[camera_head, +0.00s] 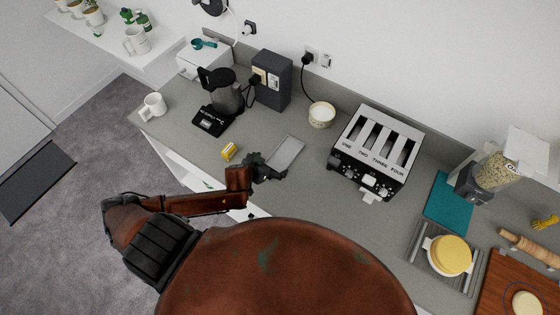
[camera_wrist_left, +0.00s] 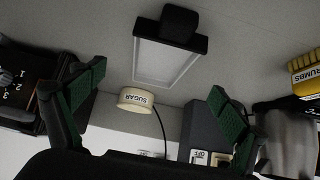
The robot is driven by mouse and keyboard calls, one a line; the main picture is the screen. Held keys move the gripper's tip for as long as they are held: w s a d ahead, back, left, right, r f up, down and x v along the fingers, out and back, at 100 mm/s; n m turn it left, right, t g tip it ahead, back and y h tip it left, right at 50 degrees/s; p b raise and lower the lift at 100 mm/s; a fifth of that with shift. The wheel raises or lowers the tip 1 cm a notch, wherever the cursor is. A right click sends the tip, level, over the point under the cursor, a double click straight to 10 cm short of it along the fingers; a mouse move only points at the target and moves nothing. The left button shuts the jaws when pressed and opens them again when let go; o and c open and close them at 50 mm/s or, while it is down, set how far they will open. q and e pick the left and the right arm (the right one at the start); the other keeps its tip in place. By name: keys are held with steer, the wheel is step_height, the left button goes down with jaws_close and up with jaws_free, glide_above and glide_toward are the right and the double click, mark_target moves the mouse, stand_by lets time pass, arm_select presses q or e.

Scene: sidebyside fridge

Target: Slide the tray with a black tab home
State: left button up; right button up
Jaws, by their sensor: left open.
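The flat grey tray (camera_head: 287,152) lies on the counter, left of the four-slot toaster (camera_head: 378,148). In the left wrist view the tray (camera_wrist_left: 162,66) has a black end bar and a black tab (camera_wrist_left: 180,23). My left gripper (camera_head: 272,168) is at the tray's near end in the head view and hides much of the tab there. In the wrist view its green-padded fingers (camera_wrist_left: 158,82) are spread wide with nothing between them. The toaster's tray opening cannot be made out. My right gripper is not in view.
A sugar bowl (camera_head: 321,115) stands behind the tray. A coffee pot (camera_head: 227,97), scale (camera_head: 211,120) and dark grey box (camera_head: 271,79) stand back left. Bare counter lies between tray and toaster.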

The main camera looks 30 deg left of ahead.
mark_target(282, 159)
arm_select(q)
steer(key=shift+x, duration=1.4)
steer(key=shift+a+p+x, duration=0.2)
steer(key=shift+p+x, duration=0.45)
steer(key=shift+x, duration=2)
steer(key=shift+s, duration=0.1)
steer(key=shift+c, duration=0.3)
steer(key=c, duration=1.3)
